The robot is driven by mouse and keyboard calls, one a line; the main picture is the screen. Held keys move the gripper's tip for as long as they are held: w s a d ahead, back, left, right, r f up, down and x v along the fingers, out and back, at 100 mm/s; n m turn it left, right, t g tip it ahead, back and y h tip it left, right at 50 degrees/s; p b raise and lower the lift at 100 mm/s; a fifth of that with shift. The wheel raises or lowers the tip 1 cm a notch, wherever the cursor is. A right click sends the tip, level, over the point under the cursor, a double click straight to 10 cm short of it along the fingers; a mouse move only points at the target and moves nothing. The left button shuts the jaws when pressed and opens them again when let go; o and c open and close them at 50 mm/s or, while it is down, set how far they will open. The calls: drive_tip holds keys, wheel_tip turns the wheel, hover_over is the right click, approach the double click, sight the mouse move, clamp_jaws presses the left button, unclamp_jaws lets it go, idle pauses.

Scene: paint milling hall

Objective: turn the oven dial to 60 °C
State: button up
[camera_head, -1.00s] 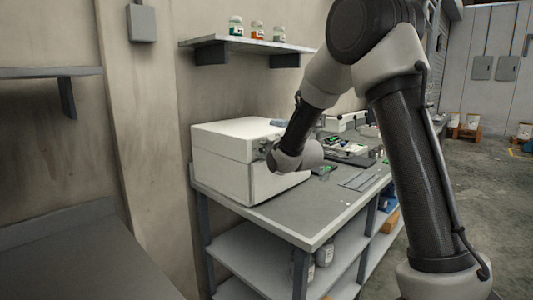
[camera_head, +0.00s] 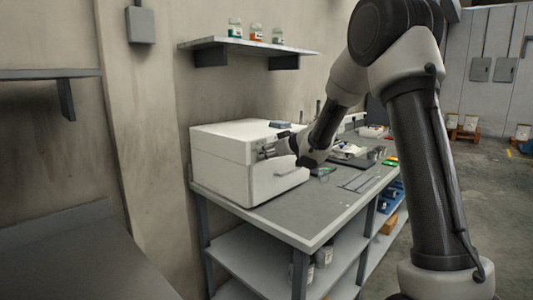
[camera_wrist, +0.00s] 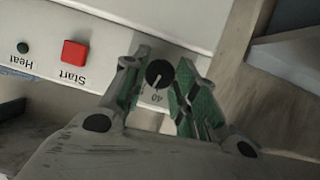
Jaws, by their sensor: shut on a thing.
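The oven is a white box (camera_head: 222,160) at the left end of the bench, with its control face toward my arm. The dial (camera_wrist: 159,73) is a small black knob with a thin pale pointer line, seen in the wrist view. An upside-down "40" is printed beside it, on the side toward my palm, and the pointer line runs roughly that way. Other scale marks are hidden by my fingers or too small to read. My gripper (camera_wrist: 161,76) is shut on the dial, one greenish finger on each side. In the head view, my gripper (camera_head: 267,152) meets the oven front.
A red Start button (camera_wrist: 75,52) and a dark green Heat lamp (camera_wrist: 22,47) are left of the dial in the wrist view. A wall shelf (camera_head: 245,43) with jars hangs above the oven. Trays and tools lie on the bench (camera_head: 290,215) to the right.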

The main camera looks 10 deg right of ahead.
drive_tip(key=m+y, duration=0.1)
drive_tip(key=m, duration=0.2)
drive_tip(key=m+g+y, duration=0.1)
drive_tip(key=m+y, duration=0.1)
drive_tip(key=m, duration=0.1)
drive_tip(key=m+y, duration=0.2)
drive_tip(key=shift+w+d+f+m+g, duration=0.2)
drive_tip(key=shift+d+f+m+g, duration=0.1)
drive_tip(key=shift+d+m, duration=0.1)
drive_tip(key=shift+y, duration=0.3)
idle(0.4)
drive_tip(key=o, duration=0.7)
drive_tip(key=shift+o, duration=0.2)
drive_tip(key=shift+r, duration=0.1)
drive_tip(key=v, duration=1.2)
